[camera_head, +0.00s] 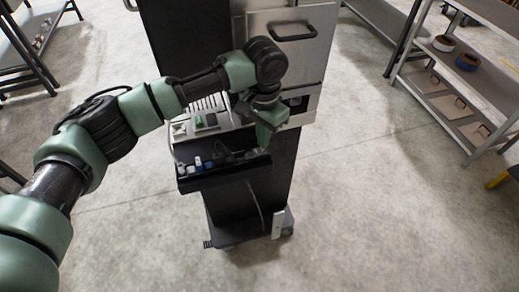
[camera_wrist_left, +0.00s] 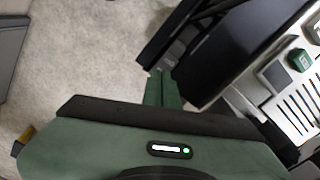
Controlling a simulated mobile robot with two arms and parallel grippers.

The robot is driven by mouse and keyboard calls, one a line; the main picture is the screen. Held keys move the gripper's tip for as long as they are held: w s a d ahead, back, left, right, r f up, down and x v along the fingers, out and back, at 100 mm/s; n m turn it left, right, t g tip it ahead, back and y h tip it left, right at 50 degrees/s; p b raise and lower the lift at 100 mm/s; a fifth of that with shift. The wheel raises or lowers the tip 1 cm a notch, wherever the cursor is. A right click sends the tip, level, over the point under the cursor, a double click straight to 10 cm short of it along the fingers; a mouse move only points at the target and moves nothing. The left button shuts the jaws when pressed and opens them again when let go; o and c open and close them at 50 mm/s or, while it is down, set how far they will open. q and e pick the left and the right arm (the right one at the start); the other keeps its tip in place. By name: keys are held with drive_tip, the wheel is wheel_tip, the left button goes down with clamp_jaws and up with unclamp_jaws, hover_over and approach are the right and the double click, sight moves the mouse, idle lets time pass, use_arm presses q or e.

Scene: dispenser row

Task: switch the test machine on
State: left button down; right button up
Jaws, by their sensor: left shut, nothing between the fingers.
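The test machine (camera_head: 268,185) appears to be the tall dark cabinet on a wheeled base in the middle of the head view. A light slotted panel (camera_head: 205,106) on its front carries a small green part (camera_head: 199,121) and a dark square beside it. In the left wrist view, the panel (camera_wrist_left: 291,104) is at the right, with a green part (camera_wrist_left: 302,60) and a grey square (camera_wrist_left: 277,76). My left gripper (camera_head: 263,143) is shut and empty, pointing down right of the panel. Its green fingers (camera_wrist_left: 163,88) show apart from the green part. My right gripper is out of view.
A black tray (camera_head: 225,180) with small items, some blue and white, juts out below the panel. A grey door with a dark handle (camera_head: 293,31) is above. A shelf rack (camera_head: 450,75) stands at the right. The floor around is clear.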

use_arm(q)
drive_tip(key=shift+f, duration=1)
idle(0.6)
drive_tip(key=shift+s, duration=0.1)
wheel_tip(320, 180, up, 7)
drive_tip(key=p, duration=0.8)
drive_tip(key=shift+r, duration=0.1)
idle(0.3)
